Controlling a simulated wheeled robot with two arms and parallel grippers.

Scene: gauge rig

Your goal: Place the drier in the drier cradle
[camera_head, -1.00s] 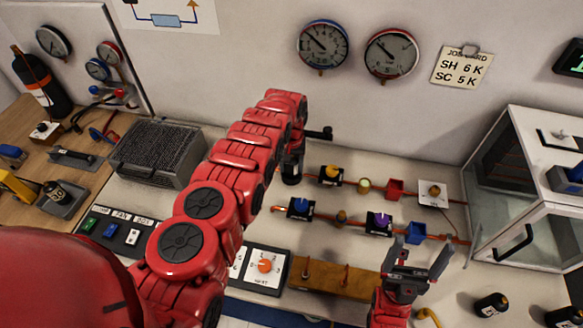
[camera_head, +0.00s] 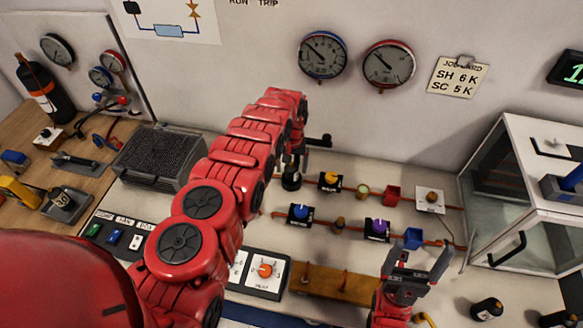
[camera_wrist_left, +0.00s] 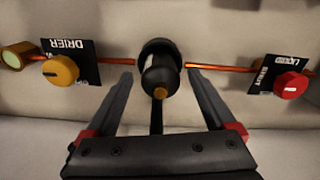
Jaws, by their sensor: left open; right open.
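A black cylinder with a brass tip, seemingly the drier (camera_wrist_left: 160,75), stands in a round dark holder (camera_wrist_left: 158,47), likely the cradle, in the gap of the copper line in the left wrist view. My left gripper (camera_wrist_left: 160,95) is open, its fingers on either side of the cylinder with gaps showing. In the head view the cylinder (camera_head: 291,180) shows below my left gripper (camera_head: 298,160), partly hidden by the red arm. Its seating is not clear. My right gripper (camera_head: 416,262) is open and empty at the lower right.
A yellow knob labelled DRIER (camera_wrist_left: 60,70) and a red knob (camera_wrist_left: 291,85) flank the cylinder. A glass-fronted cabinet (camera_head: 510,215) stands at right. Black bottles (camera_head: 487,309) lie at the front right. A grey grille box (camera_head: 157,157) is at left.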

